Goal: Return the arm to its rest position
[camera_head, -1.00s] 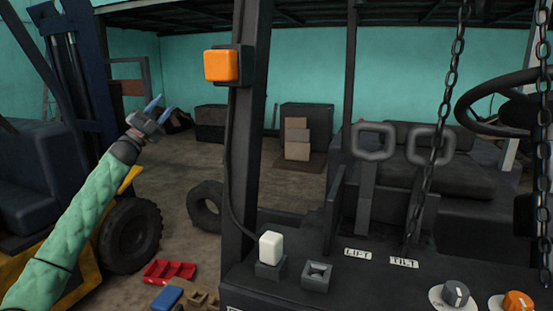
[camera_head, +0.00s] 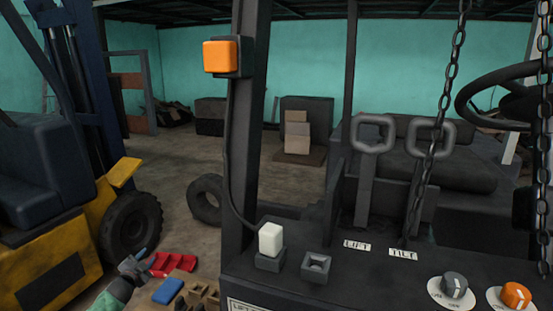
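My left gripper (camera_head: 143,262) is low at the lower left of the head view, with its green-sleeved forearm (camera_head: 112,298) just entering at the bottom edge. Its fingers look apart with nothing between them, though they are small in the picture. It is beside a red tray (camera_head: 172,264) and a blue block (camera_head: 168,291); whether it touches either I cannot tell. My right gripper is not in view.
The forklift's dark post (camera_head: 245,150) with an orange button (camera_head: 220,55) stands right of the gripper. A console (camera_head: 340,285) carries a white switch (camera_head: 271,238), two levers and knobs. Chains (camera_head: 440,130) hang at right. A yellow forklift (camera_head: 60,250) stands left.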

